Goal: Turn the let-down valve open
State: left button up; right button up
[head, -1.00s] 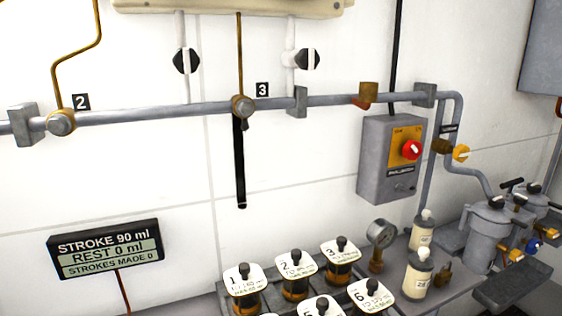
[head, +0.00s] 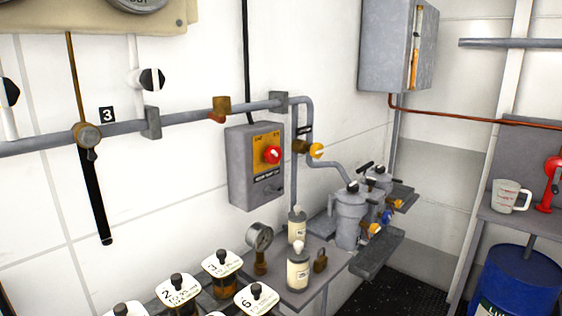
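A yellow-handled valve (head: 316,151) with a brass body sits on the grey pipe drop right of the switch box. A small black label (head: 304,131) is above it, too small to read, so I cannot tell whether this is the let-down valve. Other small valves with yellow (head: 374,229) and blue handles are on the grey canisters (head: 350,213) further right. A black-lever valve (head: 88,136) marked 3 is on the wall pipe at left, its lever hanging down. Neither of my grippers is in view.
A grey switch box (head: 256,165) with a red knob is on the wall. A shelf below holds a gauge (head: 259,238), two bottles, a padlock and several numbered jars. A blue drum (head: 518,285) and a measuring jug (head: 510,196) are at right. Dark floor shows between.

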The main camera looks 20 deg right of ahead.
aim_at(317, 149)
jog(key=l+u, duration=0.25)
jog(key=u, duration=0.2)
jog(key=l+u, duration=0.6)
jog(key=u, duration=0.25)
